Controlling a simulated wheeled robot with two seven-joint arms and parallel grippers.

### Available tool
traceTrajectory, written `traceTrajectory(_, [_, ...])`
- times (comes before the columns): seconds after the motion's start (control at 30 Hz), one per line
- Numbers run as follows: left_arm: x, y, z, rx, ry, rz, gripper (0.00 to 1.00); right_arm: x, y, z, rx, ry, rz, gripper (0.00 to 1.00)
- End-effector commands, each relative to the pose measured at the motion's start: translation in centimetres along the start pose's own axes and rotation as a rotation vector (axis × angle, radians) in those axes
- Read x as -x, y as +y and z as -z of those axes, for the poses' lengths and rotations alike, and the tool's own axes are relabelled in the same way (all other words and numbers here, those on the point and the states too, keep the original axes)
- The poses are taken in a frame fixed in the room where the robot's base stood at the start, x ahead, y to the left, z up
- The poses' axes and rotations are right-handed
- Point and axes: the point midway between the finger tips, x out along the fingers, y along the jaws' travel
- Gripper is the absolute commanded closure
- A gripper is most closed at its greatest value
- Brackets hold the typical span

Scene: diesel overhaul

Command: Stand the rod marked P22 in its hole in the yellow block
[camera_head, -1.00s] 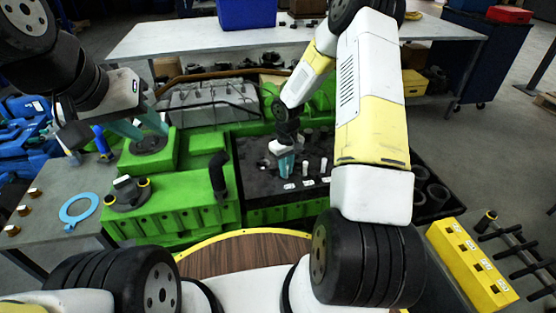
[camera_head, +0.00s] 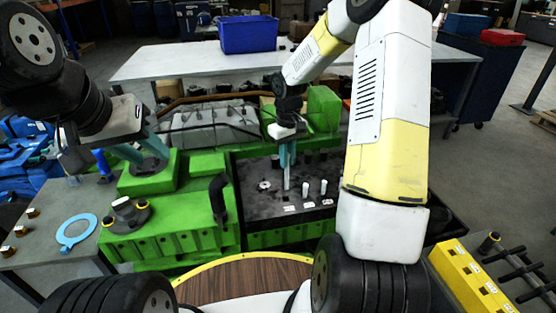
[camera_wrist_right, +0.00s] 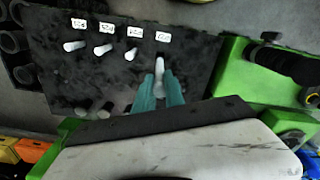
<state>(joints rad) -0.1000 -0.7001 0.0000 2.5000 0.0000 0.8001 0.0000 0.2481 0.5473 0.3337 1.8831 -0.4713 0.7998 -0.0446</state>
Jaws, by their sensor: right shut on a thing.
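My right gripper (camera_head: 287,158) is shut on a pale rod (camera_head: 286,182) above the dark board (camera_head: 262,205). The rod hangs upright below the teal fingertips; I cannot tell whether its lower end is clear of the board. In the right wrist view, the rod (camera_wrist_right: 160,66) shows between the fingers (camera_wrist_right: 158,92), by the last label in a row; the marking is too small to read. The yellow block (camera_head: 470,283) with several white labels is at the lower right in the head view. My left gripper (camera_head: 142,148) is open and empty above the green engine part at left.
Other pale rods (camera_head: 323,187) stand on the dark board beside the held one. A black upright pipe (camera_head: 218,195) rises left of the board. Black bars (camera_head: 520,270) lie right of the yellow block. A blue ring (camera_head: 76,232) lies on the grey table at left.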

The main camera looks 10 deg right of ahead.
Motion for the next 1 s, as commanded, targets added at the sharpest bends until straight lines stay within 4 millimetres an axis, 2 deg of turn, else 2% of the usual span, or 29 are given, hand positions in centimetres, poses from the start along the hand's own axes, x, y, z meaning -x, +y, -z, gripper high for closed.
traceTrajectory(0.1, [0.0, 0.0, 0.0, 0.0, 0.0, 0.0, 0.64, 2.1, 0.0, 0.1, -0.001, 0.003, -0.002, 1.0])
traceTrajectory(0.3, [0.0, 0.0, 0.0, 0.0, 0.0, 0.0, 0.64, 4.0, 0.0, 0.1, -0.001, 0.002, -0.001, 1.0])
traceTrajectory(1.0, [0.0, 0.0, 0.0, 0.0, 0.0, 0.0, 0.64, 7.0, 0.0, 0.0, 0.0, 0.0, 0.0, 1.0])
